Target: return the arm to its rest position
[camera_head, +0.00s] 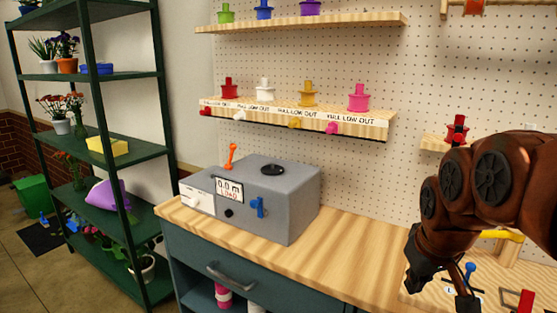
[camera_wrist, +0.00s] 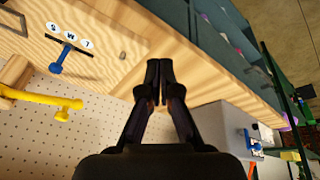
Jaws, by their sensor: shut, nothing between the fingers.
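My brown arm (camera_head: 487,190) reaches in from the right edge of the head view, over the right end of the wooden workbench (camera_head: 345,240). My gripper shows at the lower right of the head view, partly cut off by the frame. In the wrist view my gripper (camera_wrist: 160,70) is shut with its fingertips together and nothing between them. It is over the bench, and the wrist view is turned, with the pegboard at the lower left.
A grey machine (camera_head: 283,205) with a display stands on the bench, left of my arm. A blue-handled lever (camera_wrist: 60,62) and a yellow handle (camera_wrist: 55,102) are near my gripper. Shelves with spools (camera_head: 308,95) hang on the pegboard. A green plant rack (camera_head: 110,160) stands left.

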